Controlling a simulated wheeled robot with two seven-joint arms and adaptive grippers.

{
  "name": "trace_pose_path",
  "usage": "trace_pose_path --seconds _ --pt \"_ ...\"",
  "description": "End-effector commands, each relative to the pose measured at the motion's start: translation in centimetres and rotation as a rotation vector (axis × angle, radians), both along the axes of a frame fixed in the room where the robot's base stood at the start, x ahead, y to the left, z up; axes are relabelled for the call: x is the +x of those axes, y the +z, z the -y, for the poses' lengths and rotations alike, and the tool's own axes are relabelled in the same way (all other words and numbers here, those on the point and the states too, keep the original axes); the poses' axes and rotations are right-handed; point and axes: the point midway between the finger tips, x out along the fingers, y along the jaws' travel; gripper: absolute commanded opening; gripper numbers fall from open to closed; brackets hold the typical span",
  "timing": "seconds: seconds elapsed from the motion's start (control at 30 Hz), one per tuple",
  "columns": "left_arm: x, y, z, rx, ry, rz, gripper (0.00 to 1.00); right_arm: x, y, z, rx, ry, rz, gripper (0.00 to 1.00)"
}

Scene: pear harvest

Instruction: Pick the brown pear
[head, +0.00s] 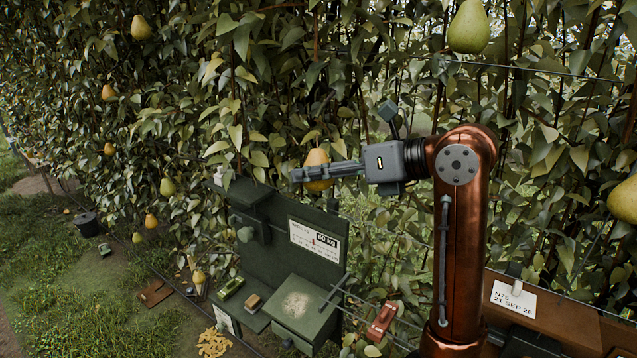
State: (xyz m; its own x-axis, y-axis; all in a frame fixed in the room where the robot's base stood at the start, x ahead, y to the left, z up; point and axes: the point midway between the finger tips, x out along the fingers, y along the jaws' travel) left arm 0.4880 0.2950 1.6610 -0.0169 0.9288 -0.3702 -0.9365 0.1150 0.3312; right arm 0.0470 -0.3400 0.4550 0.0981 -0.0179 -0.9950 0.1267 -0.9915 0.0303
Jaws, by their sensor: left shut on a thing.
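A brownish-yellow pear (316,157) hangs at the face of the leafy hedge, near the middle of the head view. My left gripper (312,173) reaches in from the right across it, its fingers level and pointing left. The gripper is shut on this pear; the fingers hide its middle, and its top and lower edge show. The stem is hard to make out among the leaves. My right gripper is not in view.
A green weighing stand (268,235) with a labelled scale and a drawer stands just below the gripper. Other pears hang around, including a large green pear (468,27) at the top and one at the right edge (624,200). Thin wires cross the hedge. Grass lies open at left.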

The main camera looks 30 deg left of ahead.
Motion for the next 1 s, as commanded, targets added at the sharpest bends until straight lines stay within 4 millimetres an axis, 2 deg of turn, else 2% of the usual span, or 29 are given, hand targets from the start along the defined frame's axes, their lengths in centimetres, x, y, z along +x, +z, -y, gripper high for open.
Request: trace_pose_path --seconds 0.03,0.7,0.83,1.0 --pt "-0.2 -0.4 0.1 0.011 0.0 0.019 0.15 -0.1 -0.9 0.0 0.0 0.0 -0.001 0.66" --pt "-3.0 -0.5 1.9 0.173 0.0 0.285 0.15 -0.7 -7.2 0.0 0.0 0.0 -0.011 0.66" --pt "-3.6 -0.4 2.2 0.202 0.0 0.334 0.15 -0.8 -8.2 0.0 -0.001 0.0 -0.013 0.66" --pt "-3.9 -0.1 2.3 0.218 0.0 0.361 0.15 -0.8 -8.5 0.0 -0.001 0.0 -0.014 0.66"
